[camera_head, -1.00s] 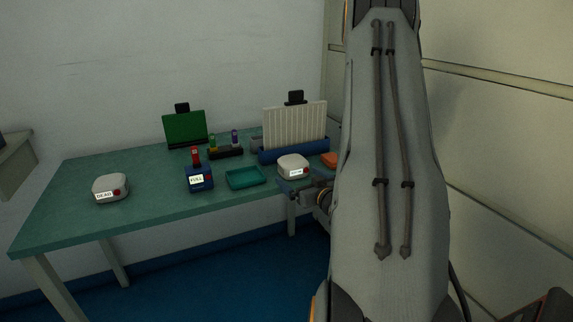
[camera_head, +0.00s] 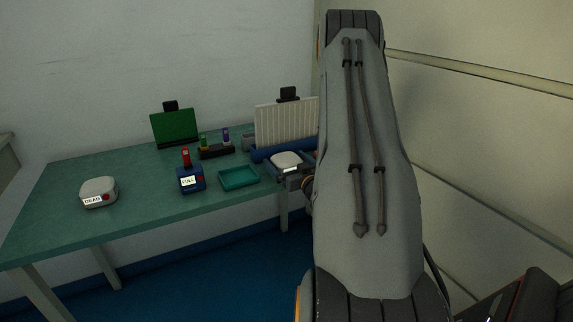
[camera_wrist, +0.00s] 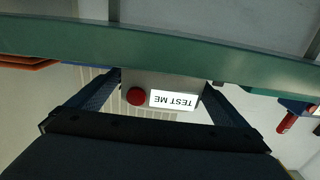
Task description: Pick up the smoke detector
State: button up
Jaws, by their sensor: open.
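A white, rounded smoke detector (camera_head: 286,160) sits near the right end of the green table, partly hidden by my gripper (camera_head: 291,174). In the wrist view, which is upside down, the detector (camera_wrist: 163,84) shows a red button and a "TEST ME" label. My gripper (camera_wrist: 165,92) is open there, with one dark finger on each side of the detector. I cannot tell whether either finger touches it. A second white detector (camera_head: 98,192), labelled "DEAD" with a red button, stands at the table's left.
A blue box labelled "FULL" (camera_head: 191,180) and an empty teal tray (camera_head: 239,177) stand left of my gripper. Behind are a green panel (camera_head: 174,128), a dark battery holder (camera_head: 216,151) and a white ribbed rack (camera_head: 286,122). The table's front left is clear.

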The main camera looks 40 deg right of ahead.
aim_at(286, 158)
jog(key=c, duration=1.2)
notch_tip(286, 158, up, 10)
jog(key=shift+b, duration=0.4)
jog(key=shift+a, duration=0.15)
